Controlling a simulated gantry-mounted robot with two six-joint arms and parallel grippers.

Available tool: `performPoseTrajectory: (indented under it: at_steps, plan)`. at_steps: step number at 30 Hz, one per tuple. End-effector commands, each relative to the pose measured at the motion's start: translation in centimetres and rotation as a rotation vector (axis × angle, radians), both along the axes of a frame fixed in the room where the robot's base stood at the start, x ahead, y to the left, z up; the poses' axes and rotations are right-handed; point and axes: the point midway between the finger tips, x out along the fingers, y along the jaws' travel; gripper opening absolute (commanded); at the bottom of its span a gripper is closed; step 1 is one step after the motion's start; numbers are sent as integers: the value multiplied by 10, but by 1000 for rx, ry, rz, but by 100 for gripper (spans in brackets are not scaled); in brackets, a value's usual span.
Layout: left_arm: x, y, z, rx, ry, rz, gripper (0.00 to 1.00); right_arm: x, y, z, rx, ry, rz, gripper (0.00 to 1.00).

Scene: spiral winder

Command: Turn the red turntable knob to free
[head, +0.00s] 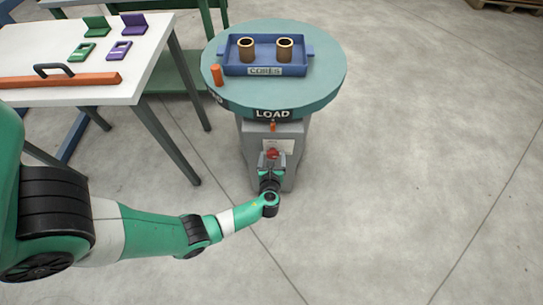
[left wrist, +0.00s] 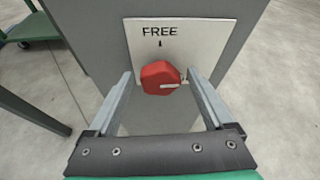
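The red knob (left wrist: 160,74) sits on a pale plate (left wrist: 205,35) on the front of the grey pedestal. The plate reads FREE above the knob, with a small mark under the word. The knob's white pointer line points right, away from that mark. In the head view the knob (head: 272,153) shows below the turntable (head: 330,75), whose rim reads LOAD. My left gripper (head: 271,164) is at the knob. In the left wrist view its fingers (left wrist: 158,76) are open, one on each side of the knob, with gaps visible. My right gripper is not in view.
On the turntable is a blue tray (head: 231,68) labelled CORES with two brown cores and an orange peg (head: 216,75). A white table (head: 30,45) with green and purple pieces and an orange bar stands left. The floor right of the pedestal is clear.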

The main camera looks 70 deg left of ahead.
Motion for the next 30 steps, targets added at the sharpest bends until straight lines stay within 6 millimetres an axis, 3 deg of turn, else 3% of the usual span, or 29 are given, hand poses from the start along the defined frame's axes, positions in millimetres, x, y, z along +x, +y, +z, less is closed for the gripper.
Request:
performPoseTrajectory:
  at_steps: [2, 14, 30]
  plan:
    - [0, 0, 0, 0, 0, 0, 73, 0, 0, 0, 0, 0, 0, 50]
    - [0, 0, 0, 0, -1, 0, 1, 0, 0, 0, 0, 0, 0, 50]
    - [-2, 1, -1, -55, -132, 1, 0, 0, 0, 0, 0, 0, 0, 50]
